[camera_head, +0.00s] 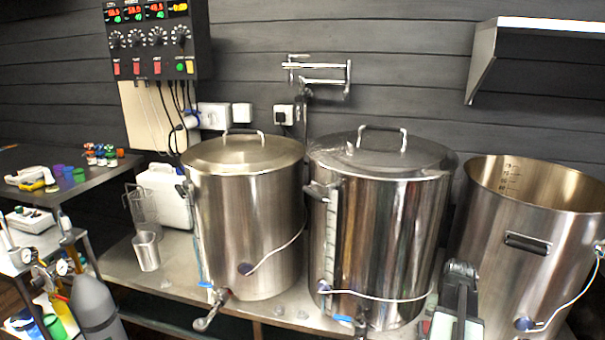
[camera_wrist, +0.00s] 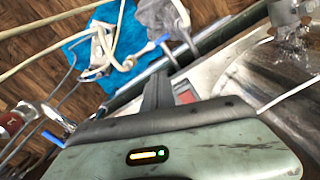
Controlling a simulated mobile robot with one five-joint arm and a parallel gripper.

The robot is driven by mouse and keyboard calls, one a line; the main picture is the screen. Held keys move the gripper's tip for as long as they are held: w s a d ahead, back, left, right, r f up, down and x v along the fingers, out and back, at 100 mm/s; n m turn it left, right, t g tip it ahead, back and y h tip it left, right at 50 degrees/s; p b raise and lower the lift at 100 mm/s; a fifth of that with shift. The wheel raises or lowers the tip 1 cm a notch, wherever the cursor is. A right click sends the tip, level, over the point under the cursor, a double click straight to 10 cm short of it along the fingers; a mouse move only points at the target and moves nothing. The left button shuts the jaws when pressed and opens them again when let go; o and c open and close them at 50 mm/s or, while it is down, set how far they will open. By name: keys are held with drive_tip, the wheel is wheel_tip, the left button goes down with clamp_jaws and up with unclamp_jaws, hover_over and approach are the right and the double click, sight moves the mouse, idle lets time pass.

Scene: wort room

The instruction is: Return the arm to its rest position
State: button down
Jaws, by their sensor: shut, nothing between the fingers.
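The task names only my arm. My gripper (camera_wrist: 157,90) shows in the wrist view as narrow dark fingers beyond a worn grey-green housing with a small lit indicator. The fingers are together, with nothing between them. They point over a blue cloth-like patch (camera_wrist: 92,50), pale hoses and the wooden floor. In the head view, a dark and grey part of my arm stands upright at the bottom right, in front of the gap between the middle and right kettles. Its lower part is cut off by the frame.
A lidded steel kettle (camera_head: 245,215), a second lidded kettle (camera_head: 385,235) and an open kettle (camera_head: 530,225) stand along the bench (camera_head: 175,275). Cables and taps stick out in front. A grey gas cylinder (camera_head: 93,305) stands at left. A steel shelf (camera_head: 545,24) hangs at upper right.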

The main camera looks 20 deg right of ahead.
drive_tip(key=w+a+n, duration=0.3)
drive_tip(key=w+a, duration=0.7)
drive_tip(key=a, duration=0.2)
drive_tip(key=w+a+n, duration=0.3)
drive_tip(key=a+n, duration=0.1)
drive_tip(key=a, duration=1.2)
drive_tip(key=w+a+n, duration=0.3)
drive_tip(key=a+n, duration=0.1)
drive_tip(key=a, duration=1.3)
wheel_tip(320, 180, up, 18)
drive_tip(key=s+p, duration=0.1)
drive_tip(key=p, duration=1.7)
drive_tip(key=shift+s+n, duration=0.15)
drive_tip(key=shift+n, duration=0.15)
drive_tip(key=shift+r, duration=0.1)
